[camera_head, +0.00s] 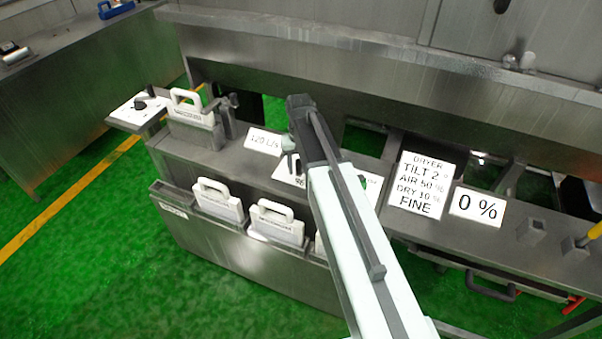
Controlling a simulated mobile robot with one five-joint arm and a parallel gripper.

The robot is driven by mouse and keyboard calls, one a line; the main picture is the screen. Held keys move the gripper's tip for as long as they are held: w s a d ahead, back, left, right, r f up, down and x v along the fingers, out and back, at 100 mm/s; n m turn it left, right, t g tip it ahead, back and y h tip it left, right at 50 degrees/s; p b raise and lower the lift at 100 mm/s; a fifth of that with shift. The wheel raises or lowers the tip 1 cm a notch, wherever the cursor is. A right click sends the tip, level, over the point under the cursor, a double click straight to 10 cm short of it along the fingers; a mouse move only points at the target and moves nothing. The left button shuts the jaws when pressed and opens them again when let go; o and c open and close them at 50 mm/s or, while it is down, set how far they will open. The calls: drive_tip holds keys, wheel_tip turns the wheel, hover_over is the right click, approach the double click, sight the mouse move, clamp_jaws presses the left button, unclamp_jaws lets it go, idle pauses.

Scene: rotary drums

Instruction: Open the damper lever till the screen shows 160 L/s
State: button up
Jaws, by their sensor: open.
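The small white screen (264,141) on the steel bench reads what looks like 120 L/s. My gripper (291,158) hangs from the dark end of my arm, just right of the screen and over a partly hidden white plate (284,177). The gripper is open, but its fingers are small and dark here. I cannot make out the damper lever for sure; my arm covers part of the bench there. I cannot tell whether the gripper touches anything.
A white sign (422,185) reads DRYER, TILT 2, AIR 50 %, DRY 10 %, FINE. Beside it a panel (477,206) reads 0 %. White handled plates (217,200) stand in a steel trough in front. A black knob (140,104) sits on a white panel at left. Green floor is clear at left.

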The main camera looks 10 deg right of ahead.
clamp_jaws()
drive_tip(key=shift+s, duration=0.15)
idle(1.3)
